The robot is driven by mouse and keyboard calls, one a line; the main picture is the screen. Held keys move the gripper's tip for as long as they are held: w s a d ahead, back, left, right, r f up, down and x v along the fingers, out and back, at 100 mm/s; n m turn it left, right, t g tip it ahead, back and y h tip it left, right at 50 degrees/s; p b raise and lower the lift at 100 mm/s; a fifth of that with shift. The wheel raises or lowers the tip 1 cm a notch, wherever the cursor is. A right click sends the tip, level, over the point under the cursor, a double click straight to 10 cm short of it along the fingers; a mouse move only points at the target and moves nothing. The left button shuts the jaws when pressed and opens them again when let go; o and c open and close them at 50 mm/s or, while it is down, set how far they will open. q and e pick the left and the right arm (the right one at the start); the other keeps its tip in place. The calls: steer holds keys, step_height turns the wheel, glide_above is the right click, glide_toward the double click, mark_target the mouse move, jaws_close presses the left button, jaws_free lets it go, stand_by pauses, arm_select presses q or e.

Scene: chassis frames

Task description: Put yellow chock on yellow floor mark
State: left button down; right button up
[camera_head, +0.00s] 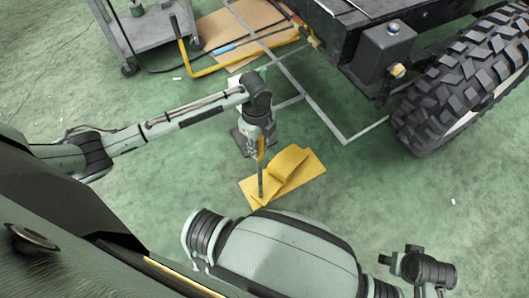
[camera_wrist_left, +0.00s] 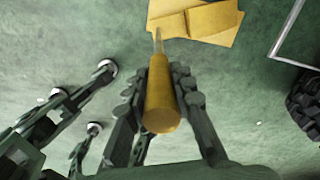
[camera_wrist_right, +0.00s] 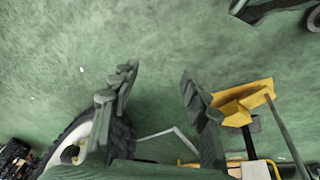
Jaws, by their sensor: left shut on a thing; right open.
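The yellow chock (camera_head: 288,168), a wedge, appears over the yellow floor mark (camera_head: 311,174), a flat yellow rectangle on the green floor. Whether it rests flat or hangs slightly above is unclear. A thin metal rod (camera_head: 261,184) runs from the chock's left side up to a yellow handle (camera_wrist_left: 162,105). My left gripper (camera_head: 259,148) is shut on this handle, above the mark's left side. Chock and mark also show at the top of the left wrist view (camera_wrist_left: 213,21). My right gripper (camera_wrist_right: 157,82) is open and empty, away from the chock.
A vehicle with a large black tyre (camera_head: 468,78) stands at upper right. Grey lines (camera_head: 325,118) mark the floor beside it. A grey cart (camera_head: 150,30), a cardboard sheet (camera_head: 235,28) and a yellow bar (camera_head: 225,63) are at the top. The floor right of the mark is clear.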

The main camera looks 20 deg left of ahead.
arm_select(q)
steer(key=f, duration=0.1)
steer(key=w+f, duration=0.1)
steer(key=f, duration=0.1)
steer(key=d+f, duration=0.1)
steer(key=f, duration=0.1)
steer(key=shift+w+b, duration=0.3)
steer(key=shift+b, duration=0.05)
steer(key=c, duration=1.7)
jaws_free()
steer(key=shift+s+f, duration=0.1)
steer(key=shift+f, duration=0.1)
steer(key=o, duration=0.4)
arm_select(e)
steer(key=shift+w+d+r, duration=0.15)
steer(key=shift+w+r, duration=0.05)
steer(key=shift+r, duration=0.9)
arm_select(q)
step_height(320, 180, up, 12)
steer(key=p, duration=0.1)
steer(key=shift+r+p, duration=0.2)
steer(key=shift+p, duration=0.15)
arm_select(e)
steer(key=f, duration=0.3)
steer(key=shift+s+f, duration=0.3)
steer(key=shift+f, duration=0.1)
